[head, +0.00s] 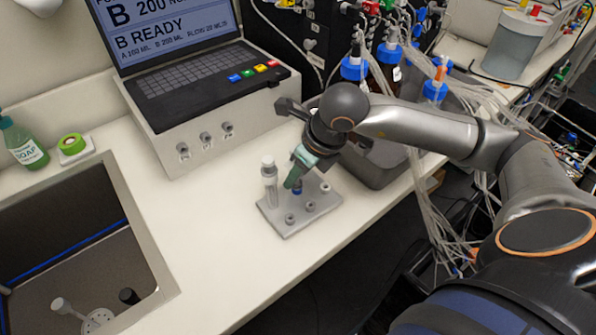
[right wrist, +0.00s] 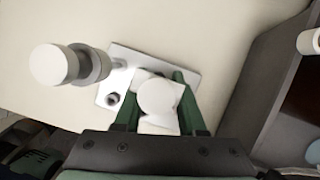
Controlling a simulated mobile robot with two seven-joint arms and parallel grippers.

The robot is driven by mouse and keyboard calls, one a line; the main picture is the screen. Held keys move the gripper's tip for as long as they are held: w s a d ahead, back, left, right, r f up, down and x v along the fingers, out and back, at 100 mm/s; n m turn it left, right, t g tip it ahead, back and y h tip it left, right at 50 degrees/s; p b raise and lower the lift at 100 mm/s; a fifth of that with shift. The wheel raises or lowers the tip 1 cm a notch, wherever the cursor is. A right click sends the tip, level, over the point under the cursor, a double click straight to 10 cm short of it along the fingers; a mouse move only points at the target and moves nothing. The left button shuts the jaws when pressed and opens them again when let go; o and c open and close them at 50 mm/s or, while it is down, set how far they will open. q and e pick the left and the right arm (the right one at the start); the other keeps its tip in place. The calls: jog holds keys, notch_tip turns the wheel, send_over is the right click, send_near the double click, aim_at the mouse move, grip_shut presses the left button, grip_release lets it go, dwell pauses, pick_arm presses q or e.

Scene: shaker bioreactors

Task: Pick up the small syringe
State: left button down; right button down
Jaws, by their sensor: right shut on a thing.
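The small syringe (right wrist: 160,97) shows in the right wrist view as a white round top with a white flange, between my green fingers. My right gripper (right wrist: 160,118) is shut on it. In the head view my right gripper (head: 294,178) is over the grey rack (head: 272,219), and its fingers hide most of the small syringe. A bit of blue shows just below the fingers. I cannot tell whether the syringe is still seated in the rack. A taller white syringe (head: 269,184) stands upright in the rack to the left; it also shows in the right wrist view (right wrist: 60,65).
The control box (head: 200,110) with a screen and coloured buttons stands behind the rack. A grey tub (head: 378,168) with blue-capped bottles is behind my right arm. Counter in front is clear.

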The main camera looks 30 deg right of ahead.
jog(key=shift+w+a+r, duration=0.1)
jog(key=shift+a+r, duration=0.05)
jog(key=shift+r, duration=0.5)
jog(key=v, duration=0.2)
jog(key=shift+r+b, duration=0.35)
jog(key=shift+r, duration=0.05)
jog(key=s+d+r+b, duration=0.2)
jog(key=s+r+b, duration=0.3)
jog(key=s+r, duration=0.4)
jog(key=s, duration=0.4)
jog(key=shift+s, duration=0.2)
